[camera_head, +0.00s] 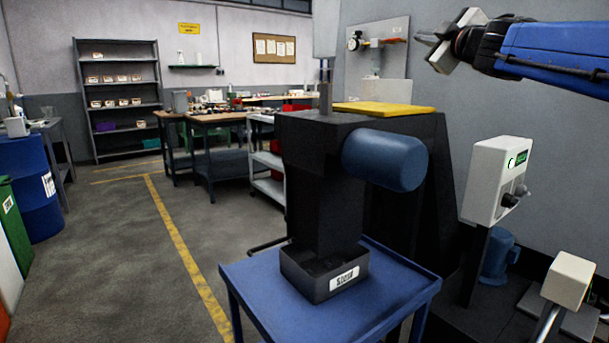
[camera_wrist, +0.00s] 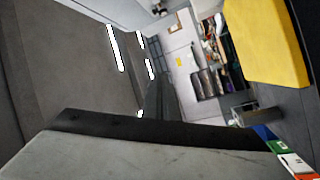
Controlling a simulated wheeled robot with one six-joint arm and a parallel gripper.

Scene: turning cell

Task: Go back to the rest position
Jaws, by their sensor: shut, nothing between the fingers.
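My gripper (camera_head: 428,42) is at the top right of the head view, at the end of my blue arm. It is raised in the air, pointing left, with its metal fingers shut and empty. It is apart from the black machine (camera_head: 322,165) and above the level of the yellow top plate (camera_head: 385,109). The wrist view is tilted on its side and shows the yellow plate (camera_wrist: 265,42) at upper right. A pale grey surface fills its lower edge; I cannot tell what it is.
A blue table (camera_head: 375,318) holds a dark labelled bin (camera_head: 322,272) in front of the machine. A control box (camera_head: 497,180) and a pale block on a post (camera_head: 568,279) stand to the right. Workbenches and shelves stand behind. Floor at the left middle is clear.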

